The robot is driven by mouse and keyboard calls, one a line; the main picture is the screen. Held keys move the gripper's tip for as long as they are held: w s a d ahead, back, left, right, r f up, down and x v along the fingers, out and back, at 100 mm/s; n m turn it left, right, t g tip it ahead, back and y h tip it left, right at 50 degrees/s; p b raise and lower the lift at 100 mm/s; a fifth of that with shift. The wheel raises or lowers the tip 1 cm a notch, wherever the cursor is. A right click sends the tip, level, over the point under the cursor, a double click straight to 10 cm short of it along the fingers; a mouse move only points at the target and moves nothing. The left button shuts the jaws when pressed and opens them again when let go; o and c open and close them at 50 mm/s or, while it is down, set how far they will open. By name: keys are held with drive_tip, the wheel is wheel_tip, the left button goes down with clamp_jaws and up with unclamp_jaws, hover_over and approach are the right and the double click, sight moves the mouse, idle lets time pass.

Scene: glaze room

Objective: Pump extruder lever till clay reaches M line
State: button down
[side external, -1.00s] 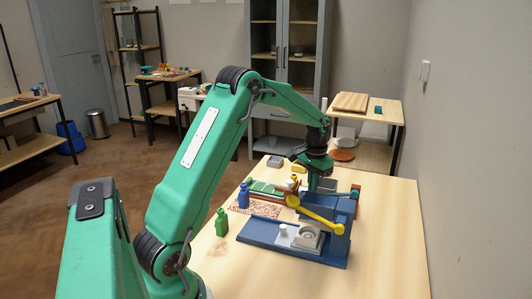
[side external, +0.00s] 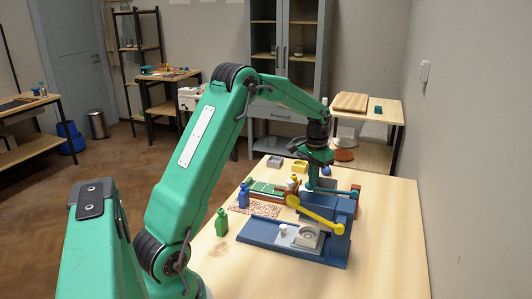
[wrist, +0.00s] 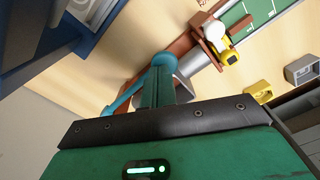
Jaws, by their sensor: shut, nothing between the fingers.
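The extruder is a red-brown frame (wrist: 183,48) with a green strip (wrist: 240,15) bearing pale marks; the strip also shows in the side view (side external: 265,187). A white lump (wrist: 215,30), perhaps the clay, sits at the strip's near end. I cannot read an M line. My gripper (side external: 312,183) is shut and empty, pointing down behind the yellow lever, close by the teal lever; contact cannot be told.
A blue press (side external: 285,243) with a yellow lever (side external: 318,217) stands in front. A green bottle (side external: 221,222) and a blue bottle (side external: 243,196) stand left. Yellow (side external: 299,166) and grey (side external: 275,162) blocks lie behind. The table's front right is bare.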

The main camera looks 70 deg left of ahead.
drive_tip(key=shift+r, duration=3.35)
drive_tip(key=shift+f, duration=0.2)
drive_tip(key=shift+f, duration=4.7)
drive_tip(key=shift+r, duration=4.9)
